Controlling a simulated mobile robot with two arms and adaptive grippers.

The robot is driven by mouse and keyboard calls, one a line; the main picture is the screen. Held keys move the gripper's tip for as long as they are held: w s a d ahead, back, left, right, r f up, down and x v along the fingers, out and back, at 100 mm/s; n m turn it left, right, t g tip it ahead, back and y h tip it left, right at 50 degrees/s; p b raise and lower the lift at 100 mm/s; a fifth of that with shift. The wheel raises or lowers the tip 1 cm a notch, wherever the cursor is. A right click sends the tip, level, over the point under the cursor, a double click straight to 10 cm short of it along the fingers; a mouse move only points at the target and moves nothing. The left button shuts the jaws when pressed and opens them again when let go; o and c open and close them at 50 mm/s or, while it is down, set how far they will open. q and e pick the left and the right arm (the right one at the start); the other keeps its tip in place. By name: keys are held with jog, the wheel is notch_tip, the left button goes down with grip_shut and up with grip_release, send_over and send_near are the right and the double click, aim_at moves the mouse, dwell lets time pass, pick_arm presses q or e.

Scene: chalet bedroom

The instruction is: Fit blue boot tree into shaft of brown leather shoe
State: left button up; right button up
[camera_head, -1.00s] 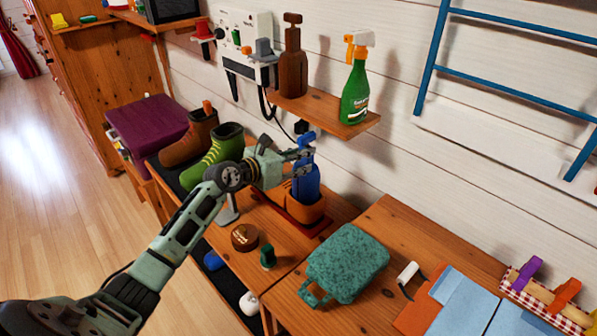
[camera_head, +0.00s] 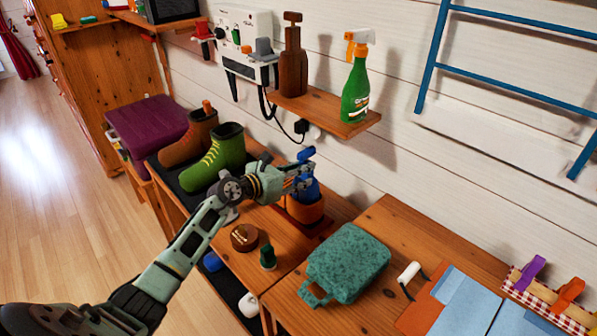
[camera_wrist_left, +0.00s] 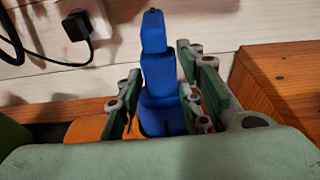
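The blue boot tree (camera_head: 307,190) stands upright with its lower part inside the brown leather shoe (camera_head: 304,211); how deep it sits is hidden. My left gripper (camera_head: 303,178) is at the boot tree's upper part. In the left wrist view the blue boot tree (camera_wrist_left: 158,82) stands between the two fingers of my left gripper (camera_wrist_left: 160,105), which look spread, with a narrow gap at the left finger. Part of the orange-brown shoe (camera_wrist_left: 85,130) shows behind the left finger. My right gripper is not in view.
A round brown tin (camera_head: 244,237), a small green-topped item (camera_head: 267,257) and a teal bag (camera_head: 345,262) are nearer. A wall shelf (camera_head: 335,118) with a brown bottle and green spray bottle is above.

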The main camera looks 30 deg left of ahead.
pick_arm(q)
jog(key=shift+o, duration=1.4)
jog(key=shift+r, duration=0.25)
jog(key=v, duration=1.2)
jog(key=shift+f, duration=0.15)
